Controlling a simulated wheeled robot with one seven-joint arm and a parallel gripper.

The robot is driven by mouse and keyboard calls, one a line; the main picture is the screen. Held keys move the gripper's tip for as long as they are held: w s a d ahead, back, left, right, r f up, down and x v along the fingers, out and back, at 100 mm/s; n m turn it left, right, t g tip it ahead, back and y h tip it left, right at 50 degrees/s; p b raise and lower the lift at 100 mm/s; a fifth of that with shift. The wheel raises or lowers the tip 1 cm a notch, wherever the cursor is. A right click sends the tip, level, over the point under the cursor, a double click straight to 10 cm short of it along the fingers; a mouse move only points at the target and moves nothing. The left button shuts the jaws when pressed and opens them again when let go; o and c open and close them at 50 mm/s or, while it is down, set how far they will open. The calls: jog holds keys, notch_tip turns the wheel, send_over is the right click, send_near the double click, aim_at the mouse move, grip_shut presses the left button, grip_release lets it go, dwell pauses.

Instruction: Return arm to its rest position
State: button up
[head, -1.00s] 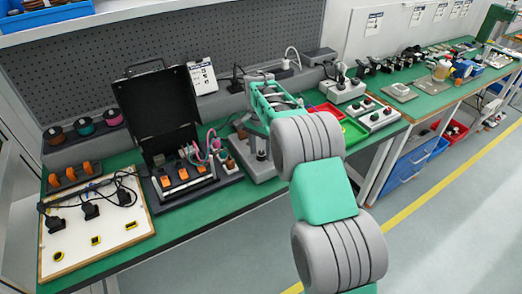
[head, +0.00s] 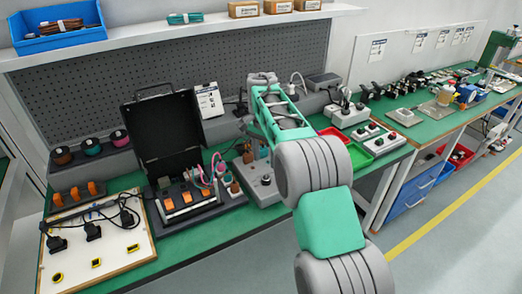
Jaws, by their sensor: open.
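My teal and grey arm reaches from the bottom right up over the green workbench (head: 215,232). Its slim teal forearm ends in a grey joint in front of the pegboard. No object can be seen held by the arm.
Below the forearm stands a grey-based device (head: 262,188). To its left are an open black case (head: 160,130) and a white board (head: 100,245) with black plugs. Red (head: 330,133) and green (head: 357,155) trays lie at right. The floor at lower right is clear.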

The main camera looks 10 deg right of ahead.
jog(key=s+d+r+n+t, duration=0.1)
jog(key=s+r+n, duration=0.2)
jog(key=s, duration=0.4)
jog(key=s+r+n+t, duration=0.1)
jog(key=s+r+n, duration=0.1)
jog(key=s+r, duration=0.35)
jog(key=s+f+n, duration=0.2)
jog(key=s+f, duration=0.1)
jog(key=s, duration=0.5)
jog(key=s+f+n+t, duration=0.1)
jog(key=s+f, duration=0.3)
jog(key=s, duration=0.5)
jog(key=shift+s+a+f+n+t, duration=0.3)
jog(key=shift+a+n, duration=0.15)
jog(key=shift+n, duration=0.35)
jog(key=shift+r, duration=0.1)
jog(key=shift+c, duration=0.4)
